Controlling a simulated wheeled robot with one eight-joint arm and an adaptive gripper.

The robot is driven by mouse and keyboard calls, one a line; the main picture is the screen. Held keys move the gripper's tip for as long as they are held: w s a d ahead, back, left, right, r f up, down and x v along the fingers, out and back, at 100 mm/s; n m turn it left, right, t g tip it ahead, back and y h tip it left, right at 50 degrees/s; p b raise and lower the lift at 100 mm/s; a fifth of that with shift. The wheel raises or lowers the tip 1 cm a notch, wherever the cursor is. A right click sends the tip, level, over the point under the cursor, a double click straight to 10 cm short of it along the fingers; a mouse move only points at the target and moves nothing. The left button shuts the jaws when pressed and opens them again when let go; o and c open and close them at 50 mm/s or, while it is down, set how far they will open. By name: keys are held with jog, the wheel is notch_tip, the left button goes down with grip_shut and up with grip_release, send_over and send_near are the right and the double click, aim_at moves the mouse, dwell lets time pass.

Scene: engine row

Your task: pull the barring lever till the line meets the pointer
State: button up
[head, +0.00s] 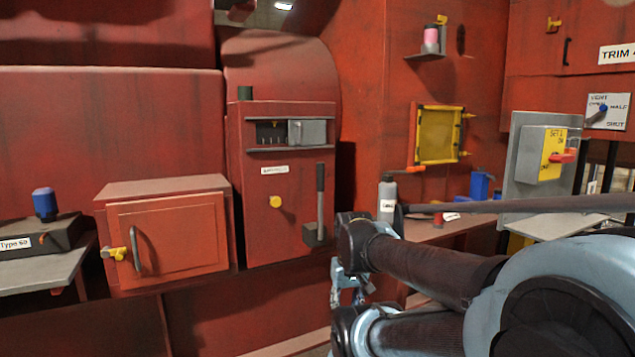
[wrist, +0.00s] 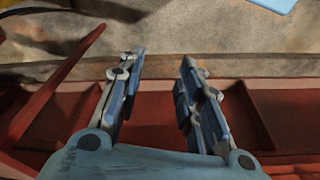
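A dark upright lever (head: 320,198) stands in a grey bracket on the right side of the front of a red cabinet (head: 250,215); I take it for the barring lever. Above it, a dark window (head: 270,133) shows small pale marks beside a grey cover (head: 308,132). The line and the pointer are too small to tell apart. My gripper (head: 347,292) hangs low to the right of the lever, apart from it, and partly hidden by my arm. In the wrist view, my gripper (wrist: 157,75) is open with nothing between its fingers.
A red box door (head: 168,240) with a handle is left of the cabinet. A yellow knob (head: 275,202) is left of the lever. A grey bottle (head: 387,195) stands on a red shelf at right. A yellow-framed panel (head: 438,135) is behind.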

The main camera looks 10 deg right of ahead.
jog(key=shift+o, duration=1.4)
jog(key=shift+w, duration=0.1)
notch_tip(320, 180, up, 2)
jog(key=shift+r, duration=0.25)
notch_tip(320, 180, up, 37)
jog(key=n+t, duration=0.1)
jog(key=t, duration=0.1)
send_over(320, 180)
jog(key=s+d, duration=0.1)
jog(key=s, duration=0.2)
jog(key=shift+y, duration=0.3)
jog(key=x, duration=1.6)
jog(key=shift+w+f, duration=0.1)
jog(key=shift+w, duration=0.05)
jog(key=shift+d, duration=0.1)
grip_shut()
